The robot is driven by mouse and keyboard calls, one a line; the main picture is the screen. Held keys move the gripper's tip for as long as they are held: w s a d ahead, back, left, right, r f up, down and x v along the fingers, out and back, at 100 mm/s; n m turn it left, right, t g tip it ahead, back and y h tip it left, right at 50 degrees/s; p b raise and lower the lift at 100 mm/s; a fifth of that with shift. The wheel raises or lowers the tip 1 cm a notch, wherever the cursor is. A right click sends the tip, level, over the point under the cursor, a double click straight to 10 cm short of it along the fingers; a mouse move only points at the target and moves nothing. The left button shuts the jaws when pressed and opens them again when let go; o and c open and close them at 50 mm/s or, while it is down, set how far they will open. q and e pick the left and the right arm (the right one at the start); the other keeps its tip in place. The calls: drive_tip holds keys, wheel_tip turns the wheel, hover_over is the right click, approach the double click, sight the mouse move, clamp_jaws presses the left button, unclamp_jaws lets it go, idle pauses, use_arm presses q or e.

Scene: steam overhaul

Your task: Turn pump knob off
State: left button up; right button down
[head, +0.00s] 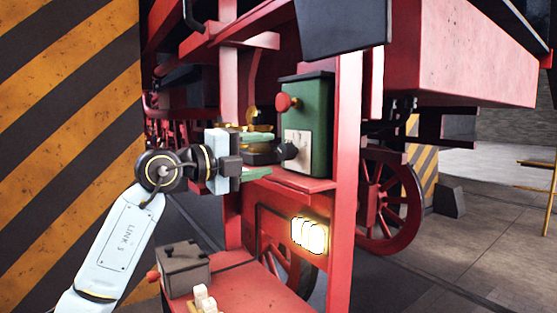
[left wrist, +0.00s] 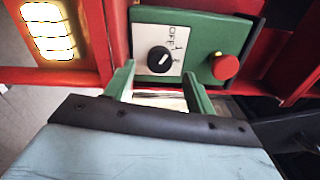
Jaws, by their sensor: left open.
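The green pump box (head: 320,125) stands on a red ledge of the locomotive, with a red button (head: 284,102) and a black knob (head: 289,150) on a white plate. In the left wrist view, the knob (left wrist: 160,59) carries a white mark slanting to the upper right; the red button (left wrist: 224,67) is to its right. "OFF" is printed on the plate (left wrist: 172,42) above the knob; I cannot tell which label the mark meets. My left gripper (head: 262,155) is open in front of the plate, its green fingers (left wrist: 158,86) apart and empty, seemingly short of the knob.
A red upright (head: 345,190) stands right of the box, and a lit lamp (head: 309,236) sits below the ledge. A grey box (head: 184,270) rests on a lower red shelf (head: 240,290). A striped pillar (head: 75,130) fills the left. Brass parts (head: 258,128) show behind my gripper.

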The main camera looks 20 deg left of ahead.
use_arm(q)
drive_tip(key=b+v, duration=0.1)
drive_tip(key=v, duration=0.6)
drive_tip(key=shift+s+a+b, duration=0.25)
drive_tip(key=shift+s+b, duration=0.05)
drive_tip(key=shift+b, duration=0.1)
